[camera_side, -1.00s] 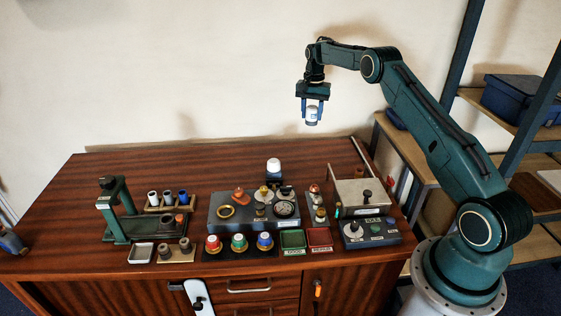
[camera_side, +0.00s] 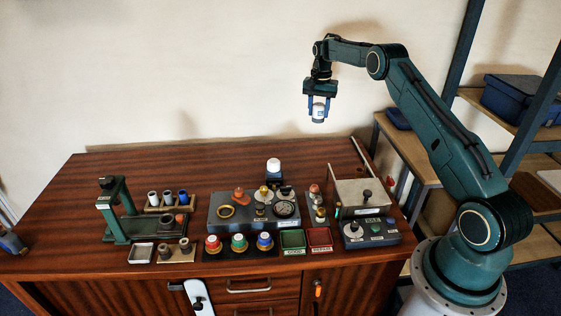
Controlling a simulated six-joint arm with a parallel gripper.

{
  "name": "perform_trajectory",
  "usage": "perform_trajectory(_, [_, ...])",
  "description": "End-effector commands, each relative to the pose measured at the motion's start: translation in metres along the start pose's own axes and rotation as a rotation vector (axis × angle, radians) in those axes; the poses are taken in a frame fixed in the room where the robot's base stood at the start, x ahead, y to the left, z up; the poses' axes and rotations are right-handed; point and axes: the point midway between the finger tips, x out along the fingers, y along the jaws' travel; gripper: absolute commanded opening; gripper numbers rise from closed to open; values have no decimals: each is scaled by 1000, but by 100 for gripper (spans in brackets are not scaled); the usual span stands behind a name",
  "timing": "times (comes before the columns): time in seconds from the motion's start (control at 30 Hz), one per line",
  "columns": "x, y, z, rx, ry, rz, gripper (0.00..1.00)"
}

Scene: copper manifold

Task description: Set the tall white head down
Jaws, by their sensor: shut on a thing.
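My gripper (camera_side: 318,106) is high above the back right of the bench, its fingers pointing down. It is shut on a small white head (camera_side: 318,112) with a bluish band, held upright between the blue fingers and clear of everything below. Another white-topped piece (camera_side: 273,165) stands on a dark base at the back middle of the bench, below and left of my gripper. Which of the two is taller I cannot tell.
A grey fixture plate (camera_side: 228,222) with several fittings lies mid-bench. A green tray (camera_side: 292,240) and a red tray (camera_side: 319,238) sit at the front. A green press (camera_side: 114,208) stands left. A metal box (camera_side: 360,195) stands right. The back left is clear.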

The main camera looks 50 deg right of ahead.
Motion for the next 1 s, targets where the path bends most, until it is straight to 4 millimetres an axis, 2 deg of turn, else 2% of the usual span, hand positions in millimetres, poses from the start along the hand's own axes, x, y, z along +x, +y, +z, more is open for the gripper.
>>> perform_trajectory(0.3, [-3, 82, -38, 61, 1, -1, 15])
perform_trajectory(0.5, [-3, 128, -52, 89, 1, -1, 15])
perform_trajectory(0.7, [-3, 145, -56, 99, 1, -1, 15])
perform_trajectory(0.87, [-2, 146, -57, 99, 1, -1, 15])
perform_trajectory(1.0, [7, 146, -56, 99, -1, 0, 15])
